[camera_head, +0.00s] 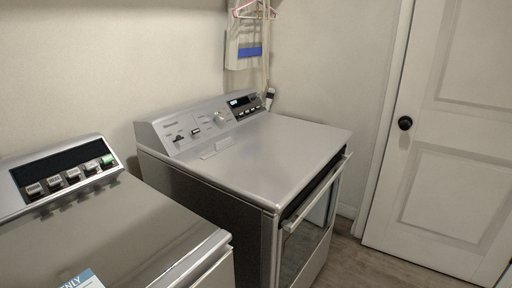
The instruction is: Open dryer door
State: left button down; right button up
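The dryer (270,155) is a grey metal machine in the middle of the head view, with a control panel (212,118) along its back edge. Its front faces toward the lower right. The dryer door (308,232) has a dark glass panel and a long bar handle (318,193) along its top edge. The door looks closed; its lower part is cut off by the frame. Neither of my grippers shows in the head view.
A topload washer (120,235) stands at the lower left, apart from the dryer. A white room door (450,130) with a black knob (405,123) is at the right. Bare wood floor (385,268) lies between it and the dryer. Hangers (254,12) hang on the wall.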

aim_at(306, 221)
jog(key=z, duration=2.05)
jog(key=i, duration=0.45)
jog(key=u, duration=2)
jog(key=i, duration=0.5)
jog(key=z, duration=0.1)
